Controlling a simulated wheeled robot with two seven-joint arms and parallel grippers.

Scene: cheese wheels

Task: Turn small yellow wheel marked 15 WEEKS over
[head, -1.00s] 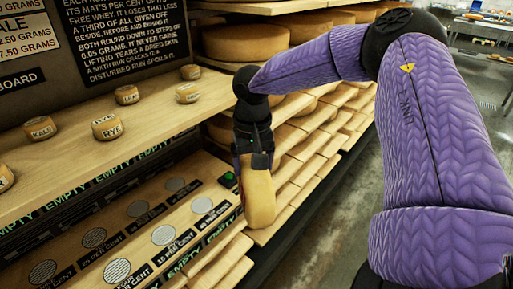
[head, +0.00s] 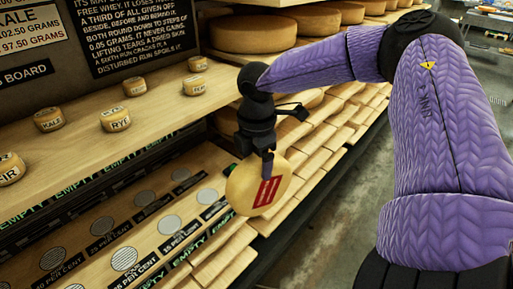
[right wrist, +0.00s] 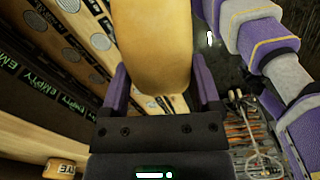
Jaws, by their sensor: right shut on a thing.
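My right gripper (head: 268,165) is shut on a small yellow cheese wheel (head: 243,193) and holds it up off the boards by its upper edge. In the head view the wheel stands on edge, its flat face with a red block marking toward the camera; I cannot read the marking. In the right wrist view the wheel (right wrist: 153,50) shows edge-on between the two purple fingers of the right gripper (right wrist: 160,88). My left gripper is not in view.
Slatted wooden shelving (head: 320,150) lies below and right of the held wheel, with large cheese wheels (head: 262,33) behind. Several small labelled cheeses (head: 115,119) stand on the upper board at left. A lower board (head: 100,245) carries round discs and printed labels.

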